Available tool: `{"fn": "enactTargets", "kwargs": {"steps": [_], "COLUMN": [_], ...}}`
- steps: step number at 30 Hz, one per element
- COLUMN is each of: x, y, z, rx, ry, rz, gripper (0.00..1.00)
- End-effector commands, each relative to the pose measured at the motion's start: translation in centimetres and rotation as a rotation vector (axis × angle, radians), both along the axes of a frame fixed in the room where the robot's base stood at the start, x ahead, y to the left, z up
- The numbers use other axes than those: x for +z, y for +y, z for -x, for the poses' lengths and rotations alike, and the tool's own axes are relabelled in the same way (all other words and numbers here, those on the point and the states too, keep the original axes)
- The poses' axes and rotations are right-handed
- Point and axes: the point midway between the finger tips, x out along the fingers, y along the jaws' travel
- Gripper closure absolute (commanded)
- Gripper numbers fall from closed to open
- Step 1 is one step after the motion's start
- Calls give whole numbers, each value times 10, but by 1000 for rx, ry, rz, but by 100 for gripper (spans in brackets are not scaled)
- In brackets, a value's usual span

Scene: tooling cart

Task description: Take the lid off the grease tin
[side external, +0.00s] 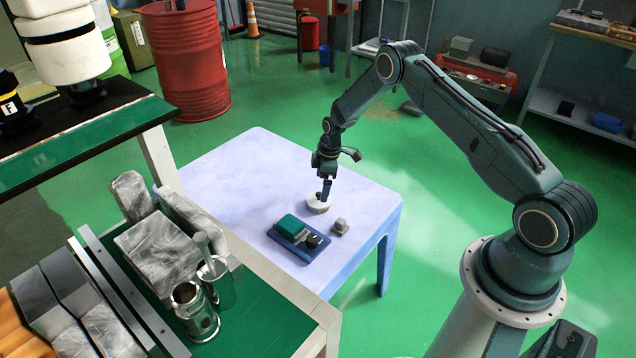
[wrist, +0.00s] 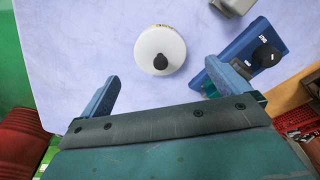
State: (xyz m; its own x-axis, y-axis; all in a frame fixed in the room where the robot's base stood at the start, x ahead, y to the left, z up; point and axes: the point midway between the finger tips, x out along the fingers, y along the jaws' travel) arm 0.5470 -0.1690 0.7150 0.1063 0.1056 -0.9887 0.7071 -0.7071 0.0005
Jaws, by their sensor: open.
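The grease tin (side external: 319,206) is a low, round, pale tin on the lavender table. Its white lid (wrist: 147,48) with a black knob (wrist: 160,62) is seated on top in the wrist view. My gripper (side external: 325,190) is over the tin in the side view, pointing down, and partly covers the knob there. In the wrist view my gripper (wrist: 162,72) is open, one blue finger to each side, with the knob between and slightly beyond the fingertips. Nothing is between the fingers in their grasp. The exact height gap is hard to tell.
A blue base (side external: 286,245) with a green block and black knob sits close by; my right finger overlaps it in the wrist view (wrist: 238,52). A small grey block (side external: 340,227) is near the tin. The table's (side external: 240,165) far left part is clear.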

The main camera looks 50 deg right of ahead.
Motion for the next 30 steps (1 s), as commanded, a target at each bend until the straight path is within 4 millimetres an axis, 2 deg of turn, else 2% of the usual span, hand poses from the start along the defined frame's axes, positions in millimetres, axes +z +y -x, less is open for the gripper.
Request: {"fn": "enactTargets", "kwargs": {"steps": [7,19,30], "x": [-9,-46,-51], "y": [1,6,6], "z": [-1,-5,-6], "rx": [0,0,0], "ry": [1,1,0], "rz": [0,0,0], "gripper": [0,0,0]}}
